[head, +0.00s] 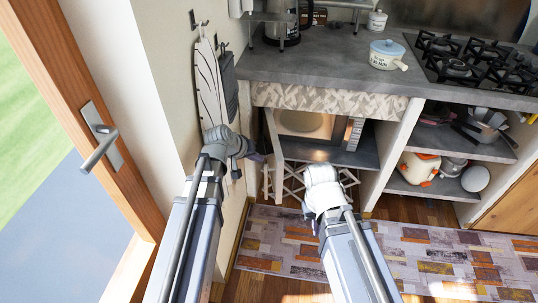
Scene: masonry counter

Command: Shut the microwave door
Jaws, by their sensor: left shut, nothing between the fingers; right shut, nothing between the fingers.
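The microwave (306,123) sits in the cubby under the counter, its lit cavity showing and its control panel on the right. Its door (274,138) stands open, swung out at the left side and seen nearly edge-on. My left gripper (257,157) is shut and empty, just left of the door's near lower edge; I cannot tell whether it touches. My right gripper (321,173) is shut and empty, in front of and below the microwave in the picture; its fingertips are mostly hidden by the wrist.
A white lattice rack (294,182) stands below the microwave. Shelves (425,188) with pots are on the right. A wall with hanging boards (208,85) is close on the left. A patterned rug (440,262) covers the floor. A lidded pot (386,56) and hob (470,62) are on the counter.

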